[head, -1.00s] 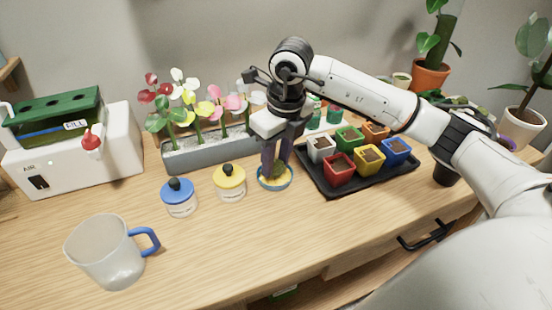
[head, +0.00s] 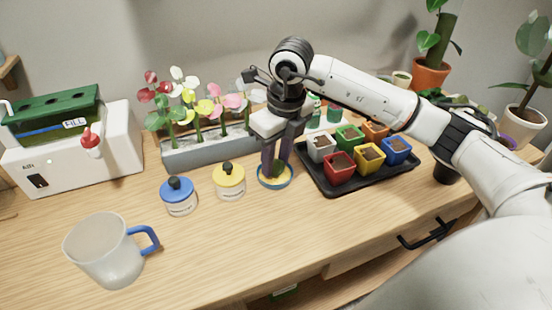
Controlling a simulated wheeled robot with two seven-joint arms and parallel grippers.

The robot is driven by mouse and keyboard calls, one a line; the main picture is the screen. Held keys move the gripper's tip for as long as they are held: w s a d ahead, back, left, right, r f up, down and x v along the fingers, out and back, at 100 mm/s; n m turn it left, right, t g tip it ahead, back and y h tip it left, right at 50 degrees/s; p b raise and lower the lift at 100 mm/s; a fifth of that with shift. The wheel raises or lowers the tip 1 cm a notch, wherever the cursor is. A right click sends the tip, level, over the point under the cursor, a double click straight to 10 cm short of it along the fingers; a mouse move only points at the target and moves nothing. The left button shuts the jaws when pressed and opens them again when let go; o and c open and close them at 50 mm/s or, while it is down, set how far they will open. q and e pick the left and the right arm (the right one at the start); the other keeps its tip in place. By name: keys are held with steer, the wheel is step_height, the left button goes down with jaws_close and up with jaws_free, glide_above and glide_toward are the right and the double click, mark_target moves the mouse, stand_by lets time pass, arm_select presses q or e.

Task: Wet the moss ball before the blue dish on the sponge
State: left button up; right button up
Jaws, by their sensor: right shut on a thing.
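The blue dish (head: 262,184) stands on the table in the middle of the head view, with a yellow sponge (head: 274,183) in it. My right gripper (head: 276,172) points down over the dish. It is shut on a small dark green moss ball (head: 277,169), which is partly hidden between the fingers. The ball is at or just above the sponge; I cannot tell whether they touch. My left gripper is out of view.
Left of the dish stand a yellow-lidded jar (head: 229,181) and a blue-lidded jar (head: 178,196). A clear mug (head: 105,250) is at the front left. A black tray (head: 335,191) of coloured pots is close on the right. A grey flower planter (head: 205,152) stands behind.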

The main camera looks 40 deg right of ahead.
mark_target(275, 163)
stand_by(0.3)
steer(key=shift+r+p, duration=2.55)
steer(key=shift+r, duration=0.95)
steer(key=shift+s+a+f+n, duration=0.1)
steer(key=shift+s+a+n, duration=0.2)
steer(key=shift+n, duration=0.6)
steer(key=s+a+n+g, duration=0.1)
steer(key=s+a+n, duration=0.3)
steer(key=n, duration=1.2)
steer(key=s+a+n+g, duration=0.2)
steer(key=s+a+n, duration=0.3)
steer(key=n, duration=1.1)
steer(key=shift+s+a+f, duration=0.2)
steer(key=shift+s+f, duration=0.15)
steer(key=shift+s, duration=0.5)
